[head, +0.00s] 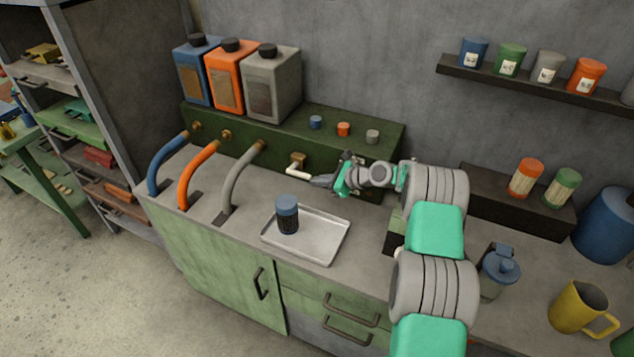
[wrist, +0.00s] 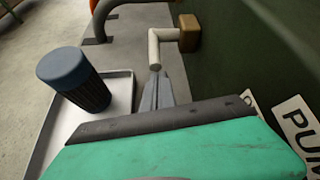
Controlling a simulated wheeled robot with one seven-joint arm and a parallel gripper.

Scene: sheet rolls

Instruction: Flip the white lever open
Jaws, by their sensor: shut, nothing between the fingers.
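The white lever (head: 298,171) sticks out from a brass block (head: 298,159) on the front of the green dispenser box. In the wrist view the lever (wrist: 154,48) has an L shape, with one arm from the brass block (wrist: 188,33) and the other pointing toward my gripper. My gripper (head: 318,181) is shut and empty, with its fingertips at the lever's free end. In the wrist view the closed fingertips (wrist: 156,78) overlap the lever's end; I cannot tell whether they touch.
A metal tray (head: 325,245) holds a blue-capped dark cup (head: 287,214), left of my gripper in the wrist view. Blue, orange and grey hoses (head: 240,178) curve down left of the lever. The green box (head: 335,148) stands close behind my gripper.

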